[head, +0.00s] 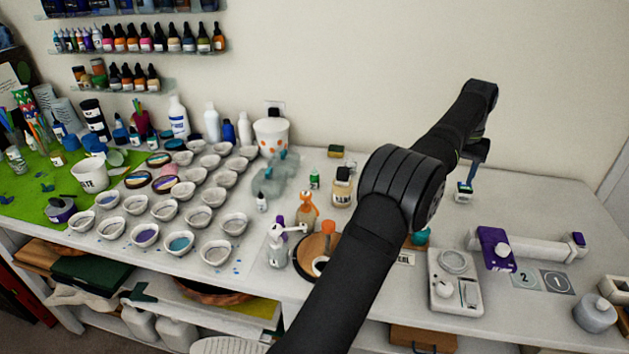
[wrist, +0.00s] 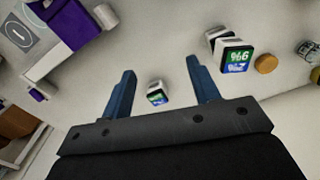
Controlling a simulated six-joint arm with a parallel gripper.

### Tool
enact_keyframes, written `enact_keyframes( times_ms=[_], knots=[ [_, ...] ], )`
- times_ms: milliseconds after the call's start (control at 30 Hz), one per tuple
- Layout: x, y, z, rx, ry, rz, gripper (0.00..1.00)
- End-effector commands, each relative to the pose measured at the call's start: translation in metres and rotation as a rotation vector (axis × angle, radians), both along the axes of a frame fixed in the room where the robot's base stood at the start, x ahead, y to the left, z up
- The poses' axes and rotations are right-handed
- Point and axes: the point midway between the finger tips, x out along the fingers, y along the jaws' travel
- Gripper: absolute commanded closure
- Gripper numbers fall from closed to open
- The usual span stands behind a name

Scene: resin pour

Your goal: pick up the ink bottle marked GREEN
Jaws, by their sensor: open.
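A small green bottle (head: 314,179) stands upright at the middle of the table in the head view; its label is too small to read. It is well to the left of my gripper (head: 473,170), which hangs over the back right of the table, partly hidden by my arm. In the wrist view my gripper (wrist: 158,90) is open, its two blue fingers apart. Between them in that picture is a small white thing with a blue-green face (wrist: 156,97). I cannot read GREEN on it. The fingers hold nothing.
A white-and-dark box with a blue-green display (wrist: 236,57) is right of the fingers in the wrist view. A purple device (head: 492,248) lies front right of my gripper. A white scale (head: 455,297), jars and several cups (head: 215,252) crowd the table's front and left.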

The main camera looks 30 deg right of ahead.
Motion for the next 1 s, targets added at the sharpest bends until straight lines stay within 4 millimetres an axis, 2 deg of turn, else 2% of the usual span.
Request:
enact_keyframes(
  times_ms=[100,267,567,867,1000],
  knots=[
    [0.0,-0.001,0.028,-0.002,-0.001,0.0,0.44],
    [0.0,0.0,0.051,-0.001,-0.001,0.0,0.44],
    [0.0,0.0,0.073,0.001,0.001,0.0,0.44],
    [0.066,0.025,0.076,-0.058,-0.009,0.018,0.44],
    [0.104,0.045,0.077,-0.098,-0.02,0.029,0.44]
  ],
)
